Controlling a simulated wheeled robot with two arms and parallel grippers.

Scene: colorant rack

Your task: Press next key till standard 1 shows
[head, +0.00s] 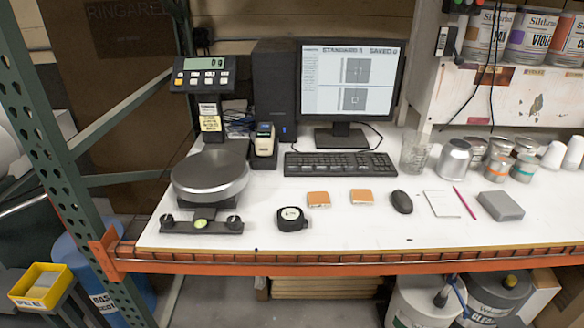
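The monitor (385,85) stands at the back of the bench. Its screen is lit, with a heading that seems to read STANDARD and a character too small to read surely, then SAVED. Below are two grey patches with text. The black keyboard (340,165) lies in front of it. A small handheld instrument (264,140) with a pale display stands in a dark dock left of the keyboard. A scale indicator (204,75) with a lit green display and keys is on a post at the left. No key labelled next is readable. Neither gripper is in view.
A round scale pan (210,174) stands at the left. A tape measure (292,219), two orange-topped blocks (318,199), a mouse (401,201), a notepad (441,204) and a grey box (501,206) lie along the front. Cans and a glass beaker (414,152) stand right. An orange beam (350,268) edges the bench.

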